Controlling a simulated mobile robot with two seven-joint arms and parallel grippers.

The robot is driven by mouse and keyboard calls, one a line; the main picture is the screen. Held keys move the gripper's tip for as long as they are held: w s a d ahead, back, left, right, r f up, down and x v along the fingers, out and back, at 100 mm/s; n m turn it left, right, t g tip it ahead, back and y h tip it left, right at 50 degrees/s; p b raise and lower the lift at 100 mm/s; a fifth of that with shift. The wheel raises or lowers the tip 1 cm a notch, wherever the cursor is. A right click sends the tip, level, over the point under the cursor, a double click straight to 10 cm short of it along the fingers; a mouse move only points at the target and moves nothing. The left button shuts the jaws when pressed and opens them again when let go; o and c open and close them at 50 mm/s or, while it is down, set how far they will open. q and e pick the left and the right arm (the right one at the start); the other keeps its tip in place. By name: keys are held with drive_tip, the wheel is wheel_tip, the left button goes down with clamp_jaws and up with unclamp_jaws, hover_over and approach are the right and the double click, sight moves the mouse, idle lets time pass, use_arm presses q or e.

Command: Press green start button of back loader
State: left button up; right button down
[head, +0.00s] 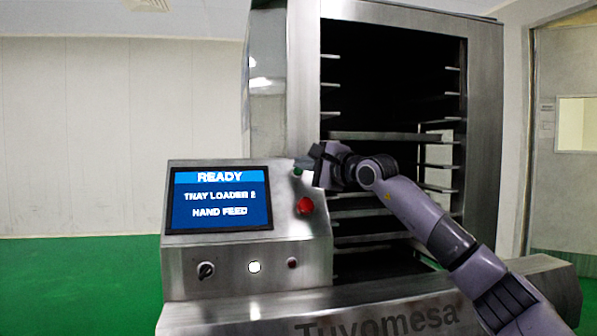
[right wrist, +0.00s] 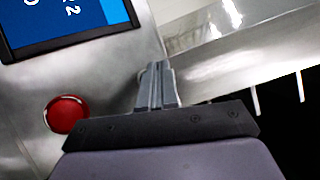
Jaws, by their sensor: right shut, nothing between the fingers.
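The loader's control box (head: 245,251) stands at the front of the steel tray cabinet. Its green button (head: 297,171) shows as a small green spot on the panel's upper right in the head view, partly covered by my right gripper. My right gripper (head: 303,162) is shut and empty, with its fingertips at or very close to that button; I cannot tell whether they touch. In the right wrist view the shut fingers (right wrist: 157,68) point at the panel's edge, and the green button is hidden behind them. My left gripper is not in view.
A red button (head: 305,206) sits below the green one; it also shows in the right wrist view (right wrist: 66,114). The screen (head: 219,224) reads READY, TRAY LOADER 2, HAND FEED. A black knob (head: 205,270) and a lit white button (head: 254,267) are on the lower front.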

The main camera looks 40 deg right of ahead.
drive_tip(key=shift+w, duration=0.15)
drive_tip(key=shift+w+d+f, duration=0.15)
drive_tip(key=shift+f, duration=0.1)
drive_tip(key=shift+w+d+f+p, duration=0.2)
drive_tip(key=shift+w+f+p, duration=0.1)
drive_tip(key=shift+p, duration=0.2)
idle(0.9)
drive_tip(key=shift+s+a+r, duration=0.1)
drive_tip(key=shift+s+r, duration=0.05)
drive_tip(key=shift+s+a+r, duration=0.2)
drive_tip(key=shift+s+r, duration=0.15)
drive_tip(key=shift+s, duration=0.05)
drive_tip(key=shift+s, duration=0.1)
drive_tip(key=s+a+r, duration=0.2)
drive_tip(key=s+r, duration=0.1)
drive_tip(key=shift+s+b, duration=0.2)
drive_tip(key=shift+b, duration=0.2)
